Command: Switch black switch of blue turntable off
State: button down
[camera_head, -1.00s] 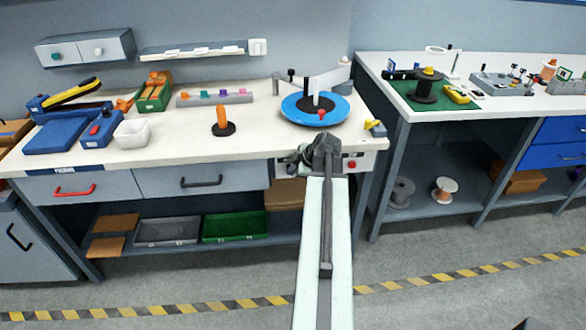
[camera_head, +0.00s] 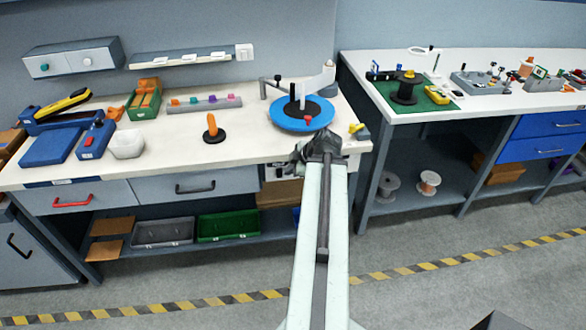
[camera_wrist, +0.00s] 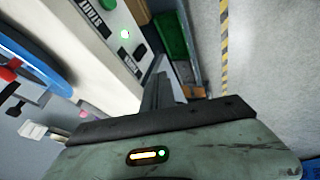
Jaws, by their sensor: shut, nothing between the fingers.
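The blue turntable (camera_head: 287,124) sits on the white bench top, with a black centre, a small red knob and a pale arm beside it. Its blue edge also shows at the left of the wrist view (camera_wrist: 42,60). A white front panel (camera_wrist: 108,52) below it carries a lit green light (camera_wrist: 125,35), lettering and a dark oval (camera_wrist: 139,51); I cannot tell whether this oval is the black switch. My gripper (camera_head: 318,146) is at the bench's front edge, before the panel, and hides part of it. Its dark fingers (camera_wrist: 160,74) are shut and empty, close to the panel.
Drawers (camera_head: 195,184) and a green bin (camera_head: 228,226) are below.

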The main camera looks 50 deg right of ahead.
jog(key=w+a+f+m+g+y, duration=0.15)
jog(key=w+a, duration=0.45)
jog(key=a, duration=0.6)
jog(key=w+a+f+m+g+y, duration=0.1)
jog(key=w+a+f+m+g, duration=0.3)
jog(key=a, duration=0.9)
jog(key=a+m+g+h, duration=0.2)
jog(key=a+m, duration=0.1)
jog(key=a, duration=1.8)
jog(key=shift+w+r, duration=0.4)
jog(key=shift+w, duration=0.05)
